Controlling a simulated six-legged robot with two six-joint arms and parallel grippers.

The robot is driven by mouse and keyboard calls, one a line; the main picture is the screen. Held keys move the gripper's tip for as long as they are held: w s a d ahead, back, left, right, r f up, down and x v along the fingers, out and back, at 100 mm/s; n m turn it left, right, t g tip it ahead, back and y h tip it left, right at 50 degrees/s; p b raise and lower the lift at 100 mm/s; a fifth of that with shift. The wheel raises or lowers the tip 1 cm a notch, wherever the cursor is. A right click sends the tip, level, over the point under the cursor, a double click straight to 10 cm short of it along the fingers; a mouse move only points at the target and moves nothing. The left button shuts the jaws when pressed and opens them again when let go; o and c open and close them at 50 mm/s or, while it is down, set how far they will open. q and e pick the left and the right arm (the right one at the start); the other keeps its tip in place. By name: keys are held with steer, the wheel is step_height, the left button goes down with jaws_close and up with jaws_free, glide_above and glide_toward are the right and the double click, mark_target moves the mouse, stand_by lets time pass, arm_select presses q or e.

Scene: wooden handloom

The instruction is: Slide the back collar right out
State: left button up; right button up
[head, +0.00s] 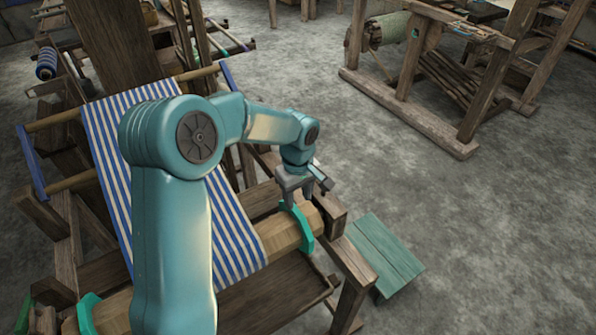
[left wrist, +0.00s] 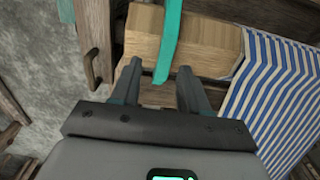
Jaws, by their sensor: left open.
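A teal collar (head: 305,229) sits around the wooden beam (head: 284,235) near its right end, beside the edge of the blue-and-white striped cloth (head: 235,245). My left gripper (head: 294,197) is above this collar, pointing down and open. In the left wrist view the collar (left wrist: 170,42) shows as a teal strip between and beyond the two open fingers (left wrist: 158,72), with the beam (left wrist: 205,42) behind it. I cannot tell whether the fingers touch it. A second teal collar (head: 88,314) is at the beam's left end, partly hidden. My right gripper is not in view.
The loom's wooden side post (head: 333,213) stands just right of the beam end. A green bench (head: 385,255) stands beyond it. Another wooden frame (head: 420,115) is at the back right. The grey floor between is clear.

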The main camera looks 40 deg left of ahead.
arm_select(q)
step_height(320, 180, up, 12)
steer(key=shift+s, duration=0.15)
steer(key=shift+f, duration=0.15)
stand_by(0.3)
